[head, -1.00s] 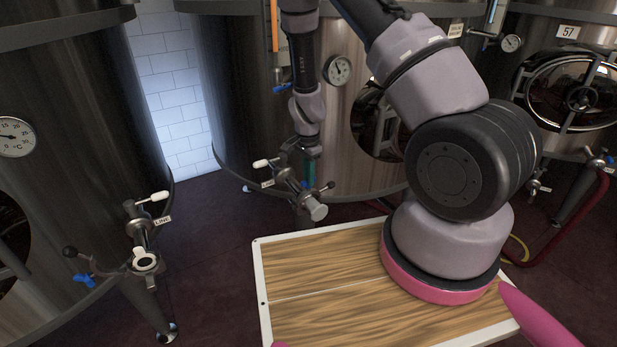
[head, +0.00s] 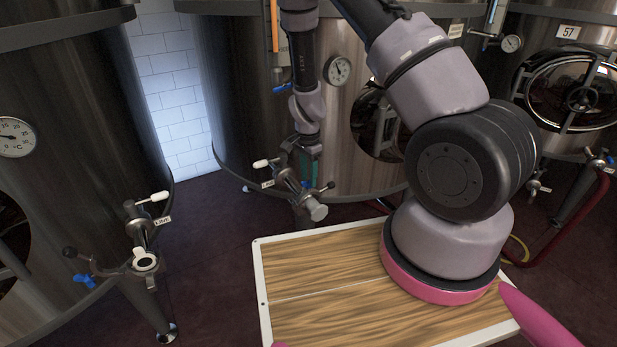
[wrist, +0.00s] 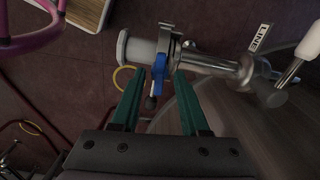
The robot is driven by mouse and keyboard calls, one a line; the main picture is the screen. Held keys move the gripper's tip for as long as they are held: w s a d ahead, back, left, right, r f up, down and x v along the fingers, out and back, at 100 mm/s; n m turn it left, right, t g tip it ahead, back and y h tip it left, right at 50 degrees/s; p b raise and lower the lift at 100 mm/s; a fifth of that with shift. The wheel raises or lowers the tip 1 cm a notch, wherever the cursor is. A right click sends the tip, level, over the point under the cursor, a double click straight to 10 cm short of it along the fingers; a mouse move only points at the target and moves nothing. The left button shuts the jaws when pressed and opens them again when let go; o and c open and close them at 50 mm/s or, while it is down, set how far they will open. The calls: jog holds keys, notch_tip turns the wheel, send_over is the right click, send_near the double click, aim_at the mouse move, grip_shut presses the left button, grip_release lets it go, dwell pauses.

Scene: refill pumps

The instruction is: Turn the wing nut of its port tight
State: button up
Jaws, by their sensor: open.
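The blue wing nut (wrist: 160,72) sits on a metal clamp (wrist: 171,46) around the port pipe (wrist: 207,62) in the wrist view. The pipe's pale end piece (wrist: 135,48) is left of the clamp. My gripper (wrist: 158,82) has two green fingers, spread apart, with the wing nut between their tips and a gap on both sides. In the head view the port (head: 290,184) stands out from the middle tank, and my gripper (head: 309,168) points down at it from above. The wing nut (head: 304,185) is small there and partly hidden.
A white-tipped valve handle (head: 262,163) and LINE label stick out left of the port. A wooden-topped table (head: 325,290) stands in front. Another tank's port (head: 142,250) with a blue wing nut (head: 84,280) is at the left.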

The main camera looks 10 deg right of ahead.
notch_tip(320, 180, up, 10)
jog(key=shift+r, duration=0.2)
dwell(0.3)
notch_tip(320, 180, up, 14)
jog(key=f+n+t+y, duration=0.1)
jog(key=n+y, duration=0.1)
send_over(308, 179)
jog(key=s, duration=0.2)
jog(key=s+d+r+n+t+y, duration=0.15)
jog(key=s+r, duration=0.25)
jog(key=r, duration=0.7)
jog(key=s+d+r+n+t, duration=0.2)
jog(key=s+r, duration=0.4)
jog(key=s, duration=0.2)
jog(key=s+d+r+n+t+h, duration=0.1)
jog(key=s+d+r+n+t, duration=0.1)
jog(key=s+r, duration=0.4)
jog(key=shift+s+d+r+n+t, duration=0.25)
jog(key=shift+s+d+n+t, duration=0.15)
jog(key=shift+s+n, duration=0.45)
